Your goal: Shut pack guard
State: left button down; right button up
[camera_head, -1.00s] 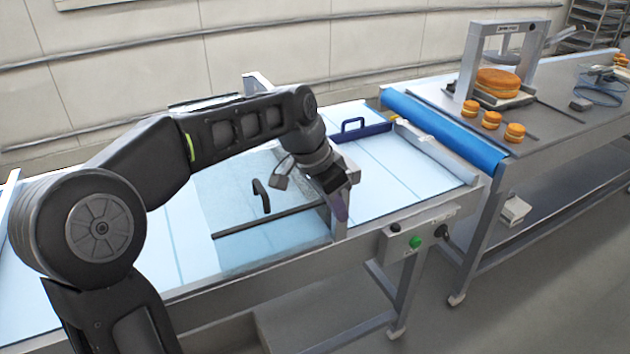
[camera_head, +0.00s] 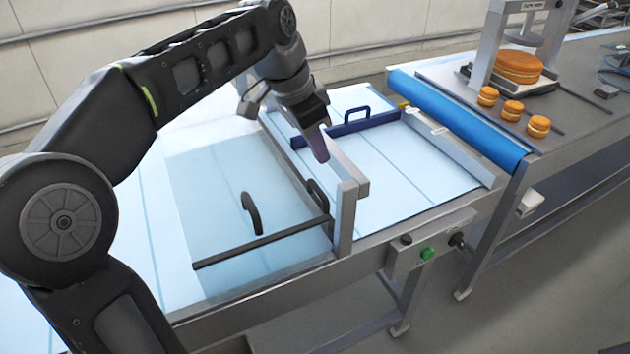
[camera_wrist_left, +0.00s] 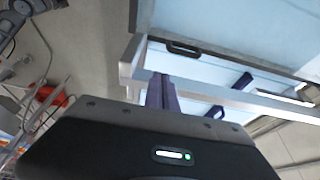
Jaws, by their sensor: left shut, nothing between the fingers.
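The guard is a clear, faintly blue panel (camera_head: 205,180) with a dark front bar (camera_head: 262,243) and a black handle (camera_head: 250,212), lying over the conveyor bed. I cannot tell surely whether it is fully down. A grey frame post (camera_head: 345,225) stands at its right end, with another dark handle-like loop (camera_head: 317,193) beside it. My left gripper (camera_head: 319,150) is shut and empty, its purple fingers pointing down above the frame's grey rail. In the left wrist view its fingers (camera_wrist_left: 161,92) sit in front of the grey frame (camera_wrist_left: 131,58). My right gripper is not in view.
A dark blue bar with a handle (camera_head: 357,116) crosses the white bed behind the frame. A blue roller (camera_head: 455,120) ends the conveyor. Right of it, a bench holds small filled rounds (camera_head: 512,110) and a large one (camera_head: 519,67). A control box (camera_head: 425,250) hangs in front.

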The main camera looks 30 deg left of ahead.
pick_arm(q)
notch_tip(320, 180, down, 10)
jog(key=p, duration=0.2)
jog(key=shift+s+a+r, duration=0.2)
jog(key=shift+s+a, duration=0.05)
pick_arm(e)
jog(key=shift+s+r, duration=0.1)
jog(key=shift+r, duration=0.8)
